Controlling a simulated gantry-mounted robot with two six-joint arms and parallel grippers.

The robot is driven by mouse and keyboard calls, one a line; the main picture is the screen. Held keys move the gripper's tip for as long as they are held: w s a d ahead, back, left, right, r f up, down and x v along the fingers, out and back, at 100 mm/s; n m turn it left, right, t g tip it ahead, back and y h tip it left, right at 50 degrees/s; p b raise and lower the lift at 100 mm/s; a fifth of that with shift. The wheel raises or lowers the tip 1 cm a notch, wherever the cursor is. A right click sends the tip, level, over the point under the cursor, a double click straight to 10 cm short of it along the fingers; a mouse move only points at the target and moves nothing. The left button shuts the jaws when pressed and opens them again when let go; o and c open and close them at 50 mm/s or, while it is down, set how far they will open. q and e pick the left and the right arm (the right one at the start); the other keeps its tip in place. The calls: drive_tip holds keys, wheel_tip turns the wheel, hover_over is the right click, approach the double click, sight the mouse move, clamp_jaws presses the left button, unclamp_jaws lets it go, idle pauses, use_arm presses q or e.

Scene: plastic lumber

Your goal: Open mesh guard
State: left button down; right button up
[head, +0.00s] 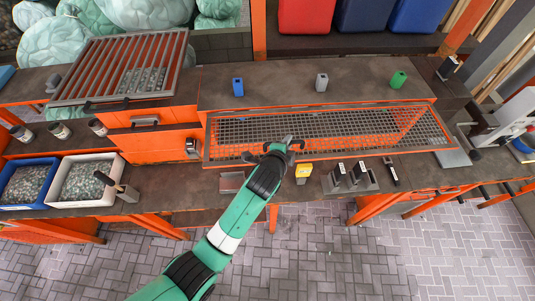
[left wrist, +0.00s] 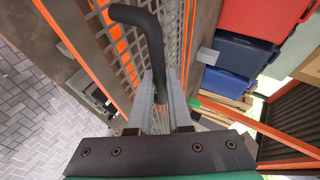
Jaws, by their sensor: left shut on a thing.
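The mesh guard (head: 330,128) is a long grey wire panel in an orange frame, set along the middle of the workbench. In the left wrist view its mesh (left wrist: 112,40) runs close beside my fingers. My left gripper (head: 290,144) is at the guard's front edge, left of its middle. In the left wrist view its two grey fingers (left wrist: 162,95) are shut on a dark bent handle (left wrist: 150,35). The part of the handle between the fingers is partly hidden. My right gripper is in neither view.
A blue block (head: 238,87), a grey block (head: 321,82) and a green block (head: 398,80) stand behind the guard. A yellow item (head: 303,172) and a black-and-grey holder (head: 350,180) are in front. Bins of pellets (head: 88,180) stand at left.

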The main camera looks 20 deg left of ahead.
use_arm(q)
drive_tip(key=shift+w+a+r, duration=0.15)
drive_tip(key=shift+r, duration=0.25)
drive_tip(key=shift+w+a+r, duration=0.15)
drive_tip(key=shift+r, duration=0.25)
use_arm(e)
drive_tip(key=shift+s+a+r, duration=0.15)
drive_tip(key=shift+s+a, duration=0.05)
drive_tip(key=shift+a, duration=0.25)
use_arm(q)
drive_tip(key=c, duration=1.2)
unclamp_jaws()
drive_tip(key=shift+w, duration=0.1)
drive_tip(key=shift+c, duration=0.2)
drive_tip(key=shift+o, duration=0.6)
drive_tip(key=shift+w+a+r, duration=0.1)
drive_tip(key=shift+w+r, duration=0.05)
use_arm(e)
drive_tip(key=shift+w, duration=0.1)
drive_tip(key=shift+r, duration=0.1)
